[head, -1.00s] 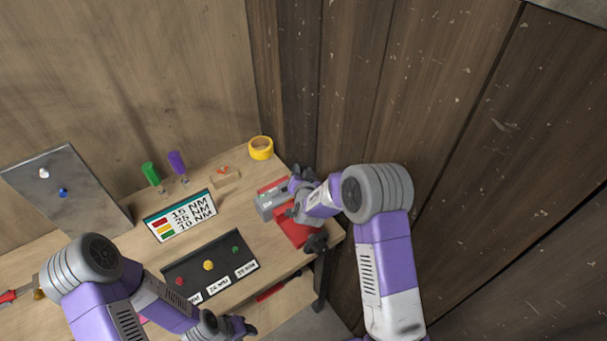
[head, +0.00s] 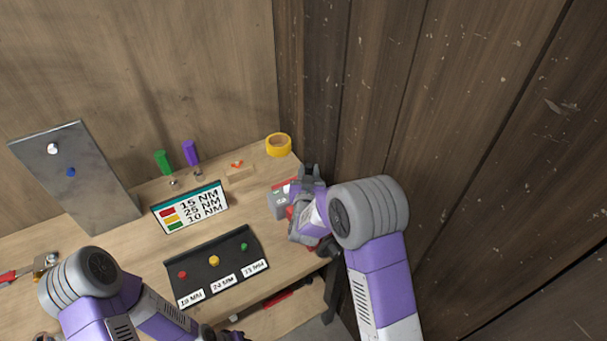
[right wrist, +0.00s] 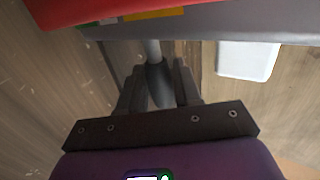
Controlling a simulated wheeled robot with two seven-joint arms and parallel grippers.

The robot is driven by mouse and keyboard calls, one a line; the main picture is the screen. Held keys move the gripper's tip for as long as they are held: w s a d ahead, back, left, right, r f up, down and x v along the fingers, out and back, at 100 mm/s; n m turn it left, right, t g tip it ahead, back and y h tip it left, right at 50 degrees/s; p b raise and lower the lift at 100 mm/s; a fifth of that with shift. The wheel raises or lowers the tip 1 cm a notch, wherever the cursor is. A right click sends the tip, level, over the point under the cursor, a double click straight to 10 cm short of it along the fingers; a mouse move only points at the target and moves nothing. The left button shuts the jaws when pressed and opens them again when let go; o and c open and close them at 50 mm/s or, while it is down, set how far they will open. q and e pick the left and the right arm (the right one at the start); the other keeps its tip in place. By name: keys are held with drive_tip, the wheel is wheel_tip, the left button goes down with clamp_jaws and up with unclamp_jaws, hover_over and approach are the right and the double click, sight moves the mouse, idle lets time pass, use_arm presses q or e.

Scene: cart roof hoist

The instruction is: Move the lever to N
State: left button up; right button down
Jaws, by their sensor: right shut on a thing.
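A grey and red box (head: 278,204) stands at the right end of the workbench, partly hidden behind my right gripper (head: 297,203). In the right wrist view, a lever (right wrist: 153,49) with a metal shaft and a dark handle sticks out of the box's grey side. My right gripper (right wrist: 160,82) is shut on the dark handle, with a finger on each side. No N marking can be read. My left gripper (head: 222,336) is mostly cut off at the bottom of the head view, so its jaws cannot be judged.
A black panel (head: 216,262) with coloured knobs and a torque sign (head: 190,207) stand left of the box. Yellow tape (head: 278,144) lies behind it. A dark plank wall (head: 450,120) rises close on the right. A white block (right wrist: 247,60) shows in the wrist view.

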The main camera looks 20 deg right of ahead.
drive_tip(key=shift+r, duration=0.1)
drive_tip(key=c, duration=0.9)
unclamp_jaws()
drive_tip(key=v, duration=0.7)
drive_tip(key=shift+s+a, duration=0.15)
drive_tip(key=shift+s, duration=0.15)
drive_tip(key=shift+r, duration=0.1)
